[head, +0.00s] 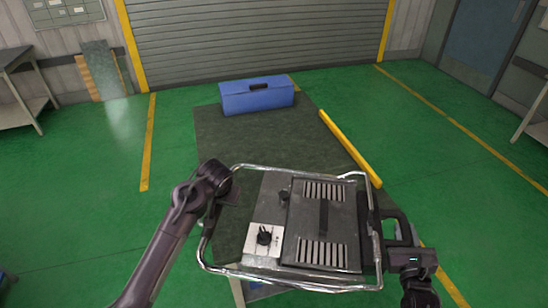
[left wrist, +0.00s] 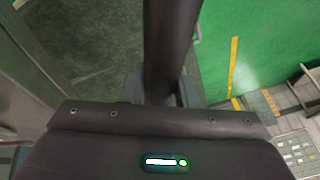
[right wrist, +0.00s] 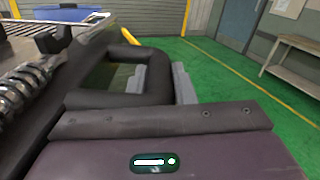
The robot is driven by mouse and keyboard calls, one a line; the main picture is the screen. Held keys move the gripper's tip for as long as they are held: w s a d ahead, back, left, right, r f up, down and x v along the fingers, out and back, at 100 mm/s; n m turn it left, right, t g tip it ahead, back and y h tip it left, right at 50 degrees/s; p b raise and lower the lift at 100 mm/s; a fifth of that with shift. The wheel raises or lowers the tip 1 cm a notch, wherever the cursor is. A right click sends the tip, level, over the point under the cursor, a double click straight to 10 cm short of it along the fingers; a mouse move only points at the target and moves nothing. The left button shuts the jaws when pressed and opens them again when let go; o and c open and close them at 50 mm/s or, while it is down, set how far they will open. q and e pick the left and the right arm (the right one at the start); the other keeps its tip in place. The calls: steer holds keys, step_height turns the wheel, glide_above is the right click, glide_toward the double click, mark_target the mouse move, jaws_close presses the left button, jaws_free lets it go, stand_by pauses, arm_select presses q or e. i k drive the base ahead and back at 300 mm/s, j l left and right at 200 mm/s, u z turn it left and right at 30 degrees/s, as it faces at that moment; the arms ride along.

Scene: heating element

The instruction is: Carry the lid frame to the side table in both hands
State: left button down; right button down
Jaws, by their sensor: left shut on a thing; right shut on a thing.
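The lid frame (head: 325,222) is a chromed tube frame around a grey plate with two slotted vents, a dark middle bar and a black knob on a white panel. It spans the lower middle of the head view. My left gripper (head: 212,208) is shut on its left side; in the left wrist view a dark bar (left wrist: 171,45) rises from the jaws, whose tips are mostly hidden. My right gripper (head: 388,238) is shut at its right side, by a black loop handle (right wrist: 123,77). Grey fingers show beside that handle in the right wrist view.
A blue toolbox (head: 257,96) stands on a dark mat (head: 225,140) ahead. A yellow bar (head: 350,150) lies along the mat's right side. Benches stand at the far left (head: 22,95) and right edge (head: 530,125); I cannot tell which is the side table. Green floor is clear either side.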

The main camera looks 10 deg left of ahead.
mark_target(274, 162)
steer(key=i+l+u, duration=0.25)
steer(key=i, duration=0.25)
steer(key=i+l+u, duration=0.3)
steer(key=i+l, duration=0.15)
steer(key=i+l+u, duration=0.15)
steer(key=i, duration=0.15)
steer(key=i+u, duration=0.15)
steer(key=i, duration=0.15)
